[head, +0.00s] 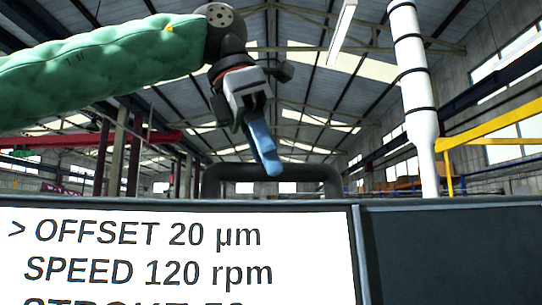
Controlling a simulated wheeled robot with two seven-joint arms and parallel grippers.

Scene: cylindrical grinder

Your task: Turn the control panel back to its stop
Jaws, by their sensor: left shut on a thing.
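The control panel (440,245) fills the bottom of the head view, close to me. Its lit white screen (180,245) reads "> OFFSET 20 µm" and "SPEED 120 rpm", with a third line cut off by the frame edge. A dark bar handle (318,173) stands up from the panel's top edge. My left gripper (270,165) comes down from above, with blue fingers, and is shut on the handle's top bar near its middle. The fingers hide a short piece of the bar. My right gripper is out of view. The panel's lower part is cut off.
A white upright column (414,90) with dark bands rises behind the panel at the right. A yellow rail (490,128) stands farther right. The hall's roof beams and windows lie far behind. The space around the handle looks clear.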

